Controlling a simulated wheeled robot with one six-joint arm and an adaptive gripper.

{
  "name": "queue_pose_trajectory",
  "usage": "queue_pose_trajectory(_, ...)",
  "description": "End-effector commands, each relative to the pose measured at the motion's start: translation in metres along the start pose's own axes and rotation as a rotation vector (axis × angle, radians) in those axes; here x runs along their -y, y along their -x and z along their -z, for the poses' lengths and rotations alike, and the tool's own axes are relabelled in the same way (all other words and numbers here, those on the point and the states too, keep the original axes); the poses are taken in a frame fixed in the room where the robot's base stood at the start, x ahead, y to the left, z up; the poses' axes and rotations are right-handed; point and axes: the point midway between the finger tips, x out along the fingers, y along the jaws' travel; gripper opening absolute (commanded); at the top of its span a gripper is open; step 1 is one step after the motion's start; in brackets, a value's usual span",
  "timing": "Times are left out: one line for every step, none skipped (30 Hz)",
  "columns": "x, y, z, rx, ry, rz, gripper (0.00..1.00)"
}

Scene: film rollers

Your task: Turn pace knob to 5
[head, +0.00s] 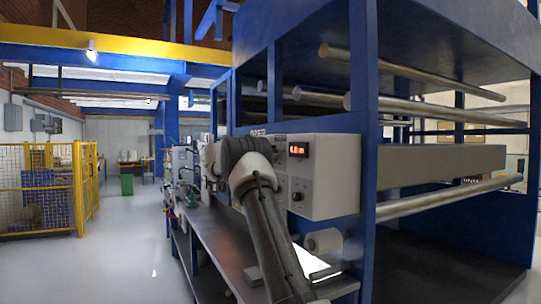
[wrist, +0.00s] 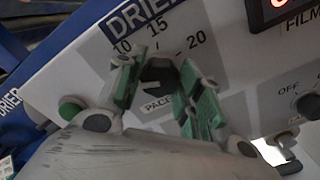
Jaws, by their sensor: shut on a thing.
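The pace knob (wrist: 158,69) is dark and sits on the panel under the DRIER heading in the wrist view. The scale marks 10, 15 and 20 show around it, and part of the word PACE shows below it. The mark 5 is not visible, and I cannot tell which mark the knob points to. My gripper (wrist: 160,84), with green finger pads, is shut on the knob, one finger on each side. In the head view my arm hides the knob and gripper.
The control box (head: 332,177) has a lit red display (head: 298,149), which shows partly in the wrist view. An OFF-marked switch (wrist: 308,105) is right of my gripper. Blue posts and metal rollers (head: 430,73) stand at right. Open floor (head: 125,240) lies left.

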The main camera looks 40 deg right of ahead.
Motion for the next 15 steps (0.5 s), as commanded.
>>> queue_pose_trajectory(0.0004,0.0008,0.0015,-0.002,0.022,0.0,0.12)
queue_pose_trajectory(0.0004,0.0008,0.0016,-0.002,0.034,0.0,0.12)
queue_pose_trajectory(0.0004,0.0008,0.0016,-0.002,0.05,0.0,0.12)
queue_pose_trajectory(0.0004,0.0008,0.0016,-0.002,0.06,0.0,0.12)
queue_pose_trajectory(0.0004,0.0008,0.0016,-0.002,0.068,0.0,0.12)
queue_pose_trajectory(0.0003,0.0008,0.0016,-0.002,0.079,0.0,0.12)
queue_pose_trajectory(0.0003,0.0008,0.0016,-0.002,0.087,0.0,0.12)
queue_pose_trajectory(0.0004,0.0008,0.0017,-0.002,0.092,0.0,0.12)
queue_pose_trajectory(0.0004,0.0008,0.0017,-0.002,0.098,0.0,0.12)
queue_pose_trajectory(0.0004,0.0008,0.0017,-0.002,0.102,0.0,0.12)
queue_pose_trajectory(0.0004,0.0008,0.0017,-0.002,0.105,0.0,0.12)
queue_pose_trajectory(0.0004,0.0008,0.0017,-0.002,0.109,0.0,0.12)
queue_pose_trajectory(0.0004,0.0008,0.0017,-0.002,0.111,0.0,0.13)
queue_pose_trajectory(0.0004,0.0008,0.0017,-0.002,0.112,0.0,0.13)
queue_pose_trajectory(0.0004,0.0008,0.0017,-0.002,0.113,0.0,0.13)
